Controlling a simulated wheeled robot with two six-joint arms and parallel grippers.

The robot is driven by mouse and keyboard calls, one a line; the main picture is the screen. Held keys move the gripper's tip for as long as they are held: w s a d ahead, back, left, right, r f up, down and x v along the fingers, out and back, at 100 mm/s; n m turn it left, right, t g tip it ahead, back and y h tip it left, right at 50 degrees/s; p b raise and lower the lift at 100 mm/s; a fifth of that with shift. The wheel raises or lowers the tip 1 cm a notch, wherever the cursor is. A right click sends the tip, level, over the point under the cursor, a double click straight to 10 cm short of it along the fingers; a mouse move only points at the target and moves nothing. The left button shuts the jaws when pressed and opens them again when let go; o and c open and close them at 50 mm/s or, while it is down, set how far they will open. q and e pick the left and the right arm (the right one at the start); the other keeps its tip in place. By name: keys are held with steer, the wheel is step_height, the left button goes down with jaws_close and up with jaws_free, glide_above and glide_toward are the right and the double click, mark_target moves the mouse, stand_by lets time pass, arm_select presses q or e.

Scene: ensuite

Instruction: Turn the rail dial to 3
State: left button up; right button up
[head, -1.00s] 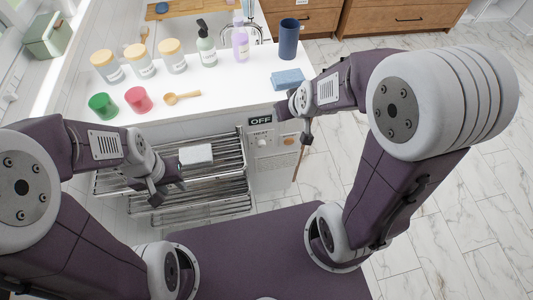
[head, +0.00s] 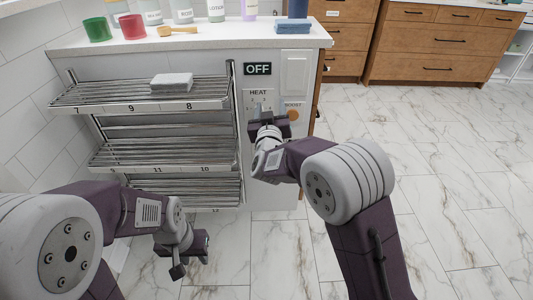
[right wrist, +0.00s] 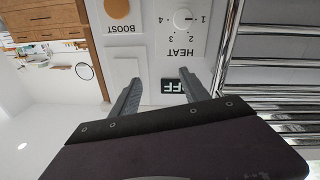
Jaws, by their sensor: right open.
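The rail dial (right wrist: 183,19) is a white round knob on the white panel, upside down in the right wrist view, with numbers 1 to 4 around it and HEAT beside it. Its pointer is too small to read. In the head view my right gripper (head: 268,116) is in front of the panel and covers most of the dial. Its two fingers are apart and empty in the right wrist view (right wrist: 160,76), with the dial beyond the tips. The display (head: 258,69) reads OFF. My left gripper (head: 191,262) hangs low before the rails, fingers apart and empty.
The orange BOOST button (head: 293,115) is right of the dial. A blank white plate (head: 294,75) is above it. Chrome rails (head: 140,97) with a folded white towel (head: 171,82) are to the left. The counter above holds jars, cups and a blue block (head: 293,27). Floor to the right is clear.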

steer(key=a+f+b, duration=0.3)
steer(key=f, duration=0.5)
arm_select(q)
step_height(320, 180, down, 8)
steer(key=b, duration=0.1)
steer(key=shift+w+b, duration=0.15)
steer(key=shift+b, duration=0.25)
arm_select(e)
steer(key=w+n+y, duration=0.1)
steer(key=w, duration=0.7)
steer(key=shift+w+a+r, duration=0.2)
steer(key=shift+w+a, duration=0.05)
steer(key=shift+a, duration=0.15)
arm_select(q)
steer(key=shift+r, duration=0.1)
arm_select(e)
jaws_close()
